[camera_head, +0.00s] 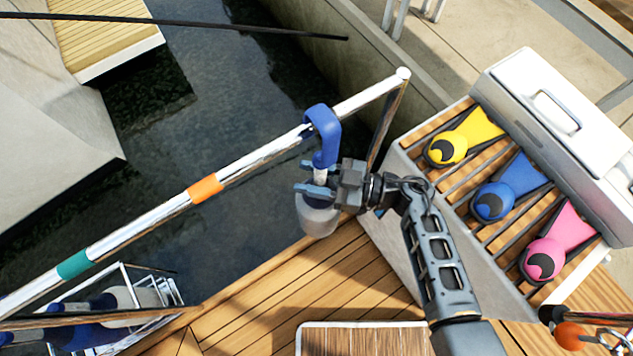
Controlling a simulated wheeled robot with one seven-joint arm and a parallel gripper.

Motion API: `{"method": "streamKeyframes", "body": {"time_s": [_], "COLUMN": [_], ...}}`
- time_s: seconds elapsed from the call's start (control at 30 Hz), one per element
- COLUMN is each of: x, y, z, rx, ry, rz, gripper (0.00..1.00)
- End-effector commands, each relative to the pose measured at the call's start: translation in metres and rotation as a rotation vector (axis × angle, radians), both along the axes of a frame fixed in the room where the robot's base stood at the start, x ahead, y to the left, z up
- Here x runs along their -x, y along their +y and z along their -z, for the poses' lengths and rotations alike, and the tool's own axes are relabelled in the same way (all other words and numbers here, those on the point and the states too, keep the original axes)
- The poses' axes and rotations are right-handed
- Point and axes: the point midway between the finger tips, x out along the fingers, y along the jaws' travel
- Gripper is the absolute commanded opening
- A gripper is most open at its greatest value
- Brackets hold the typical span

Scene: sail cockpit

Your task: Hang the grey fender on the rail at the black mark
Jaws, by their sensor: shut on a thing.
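The grey fender (318,218) hangs upright below my gripper (314,178), with a blue hook (325,132) at its top. My gripper is shut on the fender's neck, between hook and grey body. The hook overlaps the shiny rail (255,160) near its upper right end; I cannot tell whether it bears on the rail. A small dark patch (307,131) shows on the rail at the hook's left edge, perhaps the black mark; the rest there is covered by the hook. The rail also has an orange mark (204,189) and a teal mark (74,264).
A wire basket (172,291) with blue-and-pale fenders stands at lower left. A slatted bench (459,184) at right holds yellow (476,130), blue (522,172) and pink (566,229) items beside a white box (552,95). Dark water lies beyond the rail.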

Motion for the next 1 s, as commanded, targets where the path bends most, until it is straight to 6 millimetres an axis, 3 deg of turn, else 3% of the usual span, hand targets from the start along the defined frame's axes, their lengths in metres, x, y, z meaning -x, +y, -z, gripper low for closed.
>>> {"method": "streamKeyframes", "body": {"time_s": [0.4, 1.0], "x": [-0.024, -0.024], "y": [0.016, 0.016], "z": [0.001, 0.035], "rx": [-0.002, -0.003], "ry": [-0.004, -0.003], "rz": [-0.001, 0.0], "gripper": [0.0, 0.0]}}
